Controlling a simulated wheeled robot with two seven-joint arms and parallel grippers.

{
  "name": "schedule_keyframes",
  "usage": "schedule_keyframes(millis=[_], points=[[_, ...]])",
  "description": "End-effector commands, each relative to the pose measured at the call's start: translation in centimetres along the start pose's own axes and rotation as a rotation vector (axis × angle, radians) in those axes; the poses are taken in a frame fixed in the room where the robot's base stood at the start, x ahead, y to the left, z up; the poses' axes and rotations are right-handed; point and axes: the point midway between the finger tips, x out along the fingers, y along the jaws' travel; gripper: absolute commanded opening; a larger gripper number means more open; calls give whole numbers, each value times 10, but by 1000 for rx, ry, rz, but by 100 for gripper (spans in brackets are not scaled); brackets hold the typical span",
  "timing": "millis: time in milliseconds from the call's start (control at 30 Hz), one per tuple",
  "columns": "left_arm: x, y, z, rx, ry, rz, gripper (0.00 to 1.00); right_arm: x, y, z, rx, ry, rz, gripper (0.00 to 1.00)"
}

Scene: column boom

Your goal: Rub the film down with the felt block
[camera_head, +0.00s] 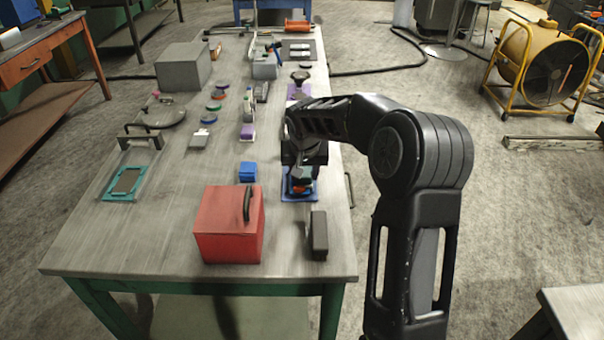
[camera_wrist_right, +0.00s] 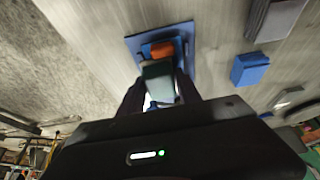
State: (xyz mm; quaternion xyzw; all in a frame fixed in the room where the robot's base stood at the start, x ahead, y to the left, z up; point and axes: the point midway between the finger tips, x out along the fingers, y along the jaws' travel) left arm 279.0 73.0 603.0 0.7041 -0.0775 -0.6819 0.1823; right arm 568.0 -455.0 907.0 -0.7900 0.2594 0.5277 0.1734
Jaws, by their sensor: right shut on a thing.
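My right gripper (camera_head: 302,176) is at the right side of the bench, low over a blue plate (camera_head: 313,197). It is shut on a grey-green block (camera_wrist_right: 158,78), seen between the fingers in the right wrist view. I cannot tell for sure that this is the felt block. An orange part (camera_wrist_right: 162,48) shows just beyond the block, over the blue plate (camera_wrist_right: 183,28). Whether the block touches the plate is hidden. My left gripper is not in view.
A red box (camera_head: 228,235) with a dark handle and a black block (camera_head: 318,236) stand nearer on the bench (camera_head: 160,230). A small blue block (camera_head: 248,172) is left of the gripper. A grey box (camera_head: 183,66) and several small items stand farther back.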

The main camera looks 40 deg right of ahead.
Motion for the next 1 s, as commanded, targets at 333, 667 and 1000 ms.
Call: schedule_keyframes(millis=[333, 667, 1000], points=[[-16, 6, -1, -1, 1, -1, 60, -29, 4, -13, -3, 0, -1, 3], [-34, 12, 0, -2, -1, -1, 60, -57, 7, -26, -5, 0, -3, 3], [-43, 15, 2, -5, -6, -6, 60, -74, 10, -33, -7, 1, -3, 3]])
